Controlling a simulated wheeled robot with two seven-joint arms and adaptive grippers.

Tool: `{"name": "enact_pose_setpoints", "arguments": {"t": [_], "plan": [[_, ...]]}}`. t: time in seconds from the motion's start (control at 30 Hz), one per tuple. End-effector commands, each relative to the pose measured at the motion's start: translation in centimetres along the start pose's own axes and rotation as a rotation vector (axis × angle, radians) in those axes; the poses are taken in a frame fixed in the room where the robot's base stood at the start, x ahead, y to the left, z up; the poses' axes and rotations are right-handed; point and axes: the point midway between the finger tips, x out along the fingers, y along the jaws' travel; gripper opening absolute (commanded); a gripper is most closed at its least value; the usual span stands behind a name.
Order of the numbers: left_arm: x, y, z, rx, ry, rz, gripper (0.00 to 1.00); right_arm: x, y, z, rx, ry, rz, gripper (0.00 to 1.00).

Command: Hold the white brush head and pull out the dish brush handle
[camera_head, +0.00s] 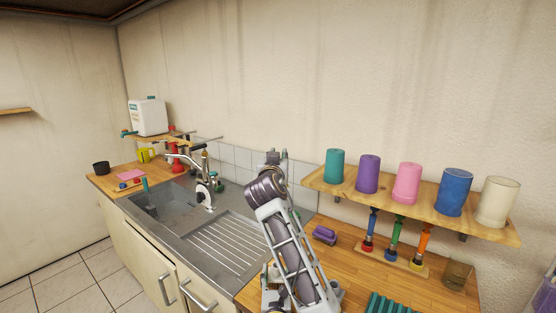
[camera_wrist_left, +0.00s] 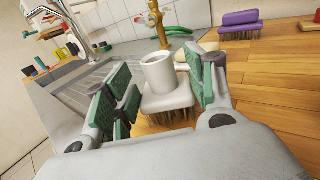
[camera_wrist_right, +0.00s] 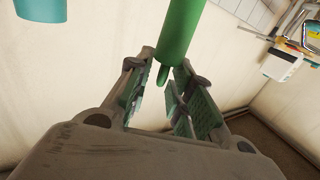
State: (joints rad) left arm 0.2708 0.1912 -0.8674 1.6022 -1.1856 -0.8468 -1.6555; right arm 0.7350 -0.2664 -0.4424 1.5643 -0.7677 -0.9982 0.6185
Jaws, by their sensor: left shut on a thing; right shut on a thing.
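The white brush head (camera_wrist_left: 166,98), with a round open socket on top and bristles below, stands between the green-padded fingers of my left gripper (camera_wrist_left: 160,92) in the left wrist view. My left gripper is shut on it. The green dish brush handle (camera_wrist_right: 180,32), with a thinner peg at its lower end, shows in the right wrist view. My right gripper (camera_wrist_right: 165,98) is shut on the handle. The handle's peg is clear of any socket in that view, and the socket looks empty. In the head view, my arm hides the brush head and handle.
A purple brush (camera_head: 324,233) lies on the wooden counter (camera_head: 350,270). A shelf (camera_head: 395,208) with several coloured cups is on the right wall, with three upright tools below. A ribbed teal rack (camera_head: 388,304) and a glass (camera_head: 457,274) are nearby. The sink (camera_head: 172,207) is left.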

Motion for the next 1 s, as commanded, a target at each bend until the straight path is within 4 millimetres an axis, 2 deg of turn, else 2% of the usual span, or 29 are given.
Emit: {"name": "enact_pose_setpoints", "arguments": {"t": [0.03,0.2,0.67,1.0], "plan": [[0.0,0.0,0.0,0.000,0.000,0.000,0.59,0.0,0.0,0.0,0.000,0.001,0.000,0.00],[0.0,0.0,0.0,0.000,0.000,0.000,0.80,0.0,0.0,0.0,0.000,0.001,0.000,0.00],[-0.2,0.0,0.0,0.000,0.000,0.000,0.80,0.0,0.0,0.0,0.000,0.001,0.000,0.00],[-2.9,0.0,-0.1,0.000,0.002,-0.001,0.80,0.0,0.0,0.0,0.000,0.001,0.000,0.00]]}}
